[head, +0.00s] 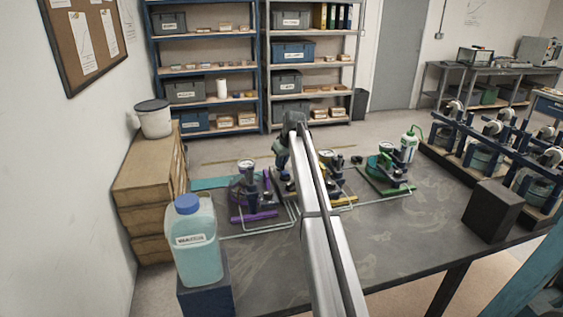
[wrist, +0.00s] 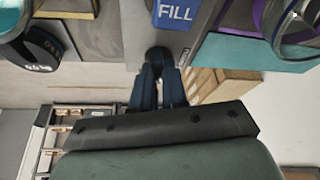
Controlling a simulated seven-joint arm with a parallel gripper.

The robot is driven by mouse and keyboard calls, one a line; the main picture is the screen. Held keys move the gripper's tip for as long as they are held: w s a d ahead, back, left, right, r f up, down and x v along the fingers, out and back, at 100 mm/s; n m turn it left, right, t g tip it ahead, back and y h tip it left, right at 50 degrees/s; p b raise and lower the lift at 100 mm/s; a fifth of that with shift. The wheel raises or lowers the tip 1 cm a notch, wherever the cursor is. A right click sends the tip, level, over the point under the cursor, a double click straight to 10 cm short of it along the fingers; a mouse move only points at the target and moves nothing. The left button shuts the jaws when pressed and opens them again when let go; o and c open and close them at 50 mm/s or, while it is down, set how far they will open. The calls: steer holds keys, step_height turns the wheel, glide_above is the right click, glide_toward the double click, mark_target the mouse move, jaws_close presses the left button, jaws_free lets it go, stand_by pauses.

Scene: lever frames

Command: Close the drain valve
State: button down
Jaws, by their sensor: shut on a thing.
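Several valve stations with coloured parts stand on the dark table: a purple one (head: 250,190), a yellow one (head: 333,172) and a green one (head: 386,165). My gripper (head: 282,168) is between the purple and yellow stations, and my arm hides part of that area. In the wrist view my gripper (wrist: 158,72) has its dark fingers close together on a small black knob (wrist: 158,54), beside a blue FILL label (wrist: 176,14). What the knob joins is hard to see. No drain label is readable, so I cannot tell which part is the drain valve.
A jug of blue liquid (head: 195,245) stands at the table's front left. A black box (head: 490,210) and a rack of rigs (head: 500,150) are on the right. Stacked cartons (head: 150,185) stand left. The table's front middle is clear.

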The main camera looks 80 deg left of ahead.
steer(key=n, duration=0.1)
steer(key=n+g, duration=0.1)
steer(key=n, duration=0.1)
steer(key=shift+w+a+n+h, duration=0.15)
steer(key=shift+n+h, duration=0.15)
steer(key=shift+h, duration=0.1)
steer(key=shift+n+g+h, duration=0.4)
steer(key=shift+n+g, duration=0.2)
steer(key=shift+n, duration=0.8)
steer(key=c, duration=1.2)
jaws_free()
steer(key=shift+o, duration=0.2)
steer(key=shift+r, duration=0.1)
steer(key=v, duration=1.3)
steer(key=shift+r, duration=0.3)
steer(key=shift+o, duration=0.2)
steer(key=shift+w, duration=0.1)
